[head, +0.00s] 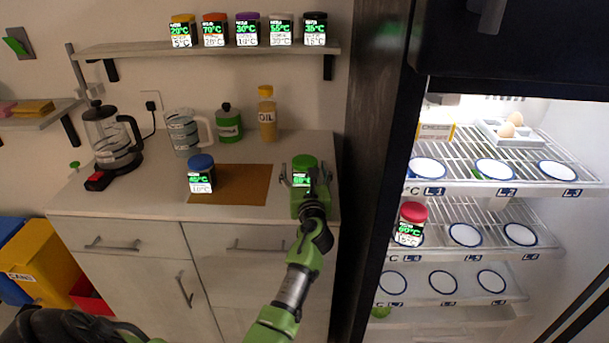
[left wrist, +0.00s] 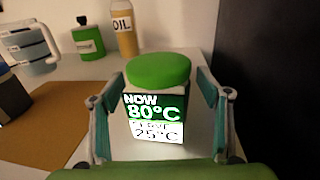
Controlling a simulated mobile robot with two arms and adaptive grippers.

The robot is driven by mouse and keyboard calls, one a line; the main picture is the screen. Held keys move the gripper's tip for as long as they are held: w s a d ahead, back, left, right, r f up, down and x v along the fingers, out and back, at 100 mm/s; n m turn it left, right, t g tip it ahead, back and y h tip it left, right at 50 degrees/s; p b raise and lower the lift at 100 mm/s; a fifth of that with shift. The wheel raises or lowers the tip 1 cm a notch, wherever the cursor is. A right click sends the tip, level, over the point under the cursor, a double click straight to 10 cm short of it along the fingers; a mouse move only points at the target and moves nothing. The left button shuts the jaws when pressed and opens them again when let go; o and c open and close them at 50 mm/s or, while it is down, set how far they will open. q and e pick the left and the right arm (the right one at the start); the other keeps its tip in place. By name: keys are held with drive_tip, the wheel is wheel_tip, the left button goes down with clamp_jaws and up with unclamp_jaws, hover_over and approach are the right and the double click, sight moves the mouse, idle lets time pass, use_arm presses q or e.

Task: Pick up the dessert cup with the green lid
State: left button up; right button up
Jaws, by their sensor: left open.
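The dessert cup with the green lid (head: 304,161) stands upright at the right end of the counter. In the left wrist view the cup (left wrist: 158,70) fills the middle, with a display reading NOW 80°C and a lower line of 25°C. My left gripper (head: 305,178) is open, and in the left wrist view its fingers (left wrist: 161,85) stand on either side of the cup, with gaps visible between them and it. The cup's lower part is partly hidden by the gripper in the head view. My right gripper is not in view.
A green canister (head: 229,124) and an oil bottle (head: 267,115) stand behind. The open fridge (head: 380,170) is close on the right, with a red-lidded cup (head: 411,223) inside.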

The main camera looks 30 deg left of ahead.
use_arm(q)
drive_tip(key=shift+r, duration=0.1)
drive_tip(key=shift+c, duration=0.9)
drive_tip(key=c, duration=1.3)
drive_tip(key=shift+o, duration=0.2)
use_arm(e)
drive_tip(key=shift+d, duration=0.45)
use_arm(q)
drive_tip(key=shift+r, duration=0.1)
